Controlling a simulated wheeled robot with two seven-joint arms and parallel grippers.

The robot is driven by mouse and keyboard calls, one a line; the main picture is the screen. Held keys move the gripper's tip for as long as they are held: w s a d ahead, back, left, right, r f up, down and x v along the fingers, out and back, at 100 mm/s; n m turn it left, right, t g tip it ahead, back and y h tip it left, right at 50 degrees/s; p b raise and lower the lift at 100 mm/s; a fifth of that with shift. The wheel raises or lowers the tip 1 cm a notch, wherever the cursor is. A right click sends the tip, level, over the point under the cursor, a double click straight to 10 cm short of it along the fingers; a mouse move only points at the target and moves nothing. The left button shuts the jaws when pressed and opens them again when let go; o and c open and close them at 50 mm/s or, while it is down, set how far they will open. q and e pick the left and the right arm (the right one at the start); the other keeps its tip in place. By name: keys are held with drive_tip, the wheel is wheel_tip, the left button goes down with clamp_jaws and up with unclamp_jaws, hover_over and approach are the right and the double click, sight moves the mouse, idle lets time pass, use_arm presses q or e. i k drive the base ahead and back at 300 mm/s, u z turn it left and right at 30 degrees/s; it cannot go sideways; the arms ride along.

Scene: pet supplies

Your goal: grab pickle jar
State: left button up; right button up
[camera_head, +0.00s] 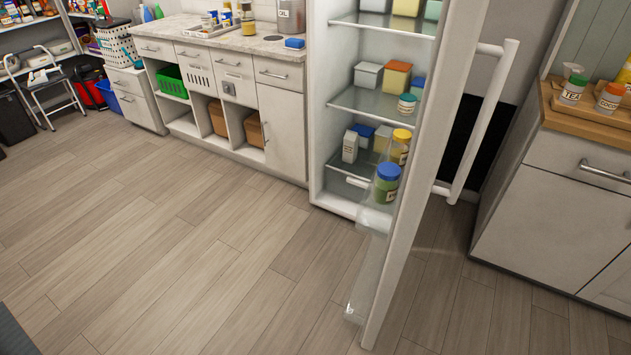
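A jar with a blue lid and green contents (385,188) stands upright in the door shelf of the open fridge; it looks like the pickle jar, but its label is too small to read. A yellow-lidded jar (399,152) stands just behind it. Neither of my grippers is in view.
The open fridge door (412,215) sticks out toward me, with a white handle (484,120) on its right side. Fridge shelves (350,98) hold several boxes and a small jar (406,105). A cabinet (555,210) stands right. The wooden floor (170,240) is clear at left.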

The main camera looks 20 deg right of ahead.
sight(384, 193)
drive_tip(key=u, duration=0.4)
drive_tip(key=i, duration=2.05)
drive_tip(key=z, duration=2.15)
